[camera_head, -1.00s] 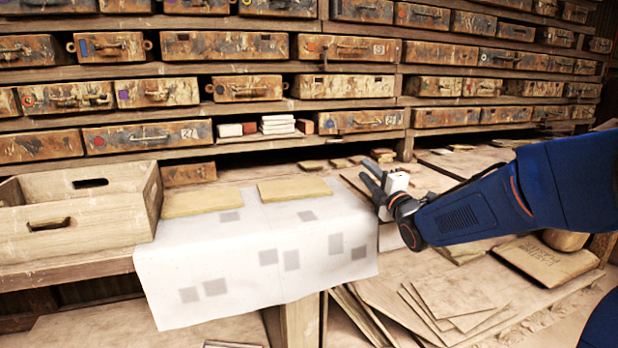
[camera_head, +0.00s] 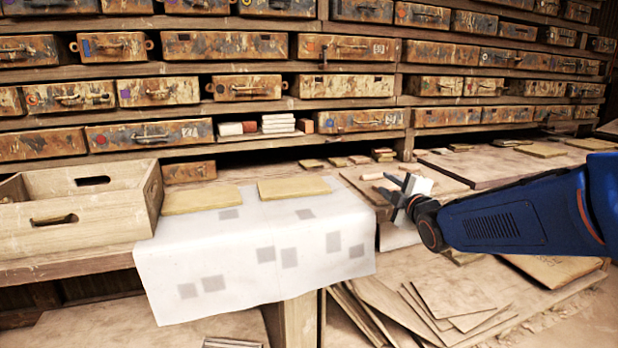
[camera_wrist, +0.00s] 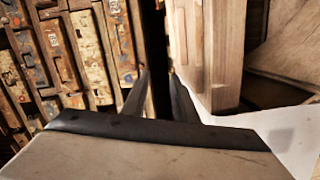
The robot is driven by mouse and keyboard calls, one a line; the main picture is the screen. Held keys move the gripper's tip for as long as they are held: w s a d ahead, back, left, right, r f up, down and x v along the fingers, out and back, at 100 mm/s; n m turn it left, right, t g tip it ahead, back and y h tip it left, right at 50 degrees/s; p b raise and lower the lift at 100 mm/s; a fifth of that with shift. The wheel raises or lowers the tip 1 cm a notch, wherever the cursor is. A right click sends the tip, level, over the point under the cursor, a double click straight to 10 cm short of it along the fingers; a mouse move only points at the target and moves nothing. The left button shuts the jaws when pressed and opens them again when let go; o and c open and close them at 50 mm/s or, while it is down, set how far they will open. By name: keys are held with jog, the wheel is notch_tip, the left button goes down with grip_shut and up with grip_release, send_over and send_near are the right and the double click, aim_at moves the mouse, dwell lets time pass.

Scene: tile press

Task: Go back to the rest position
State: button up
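My gripper (camera_head: 393,190) hangs above the bench, just right of the white cloth (camera_head: 255,285) in the head view. It points left, and no object shows in it. In the wrist view its two dark fingers (camera_wrist: 158,78) stand apart with an empty gap between them. The arm reaches in from the right edge of the head view. It hides part of the bench behind it.
A wooden crate (camera_head: 95,243) stands at the left. Two yellowish slabs (camera_head: 200,199) (camera_head: 293,188) lie at the cloth's back edge. Shelves of worn drawers (camera_head: 225,46) line the back. Loose boards (camera_head: 445,300) lean and lie at the lower right.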

jog(key=s+d+f+m+g+h, duration=0.1)
jog(key=s+f+m+g, duration=0.3)
jog(key=s, duration=0.9)
jog(key=s+d+f+m+g+h, duration=0.1)
jog(key=s+d+f+m+g, duration=0.2)
jog(key=s+f+m, duration=0.4)
jog(key=s+d+f+m+g+h, duration=0.1)
jog(key=s+d+f+m+g, duration=0.2)
jog(key=s, duration=1.7)
notch_tip(320, 180, down, 2)
jog(key=m+g, duration=0.2)
jog(key=m, duration=0.1)
jog(key=shift+s+f+h, duration=0.2)
jog(key=shift+f+h, duration=0.05)
jog(key=shift+h, duration=0.05)
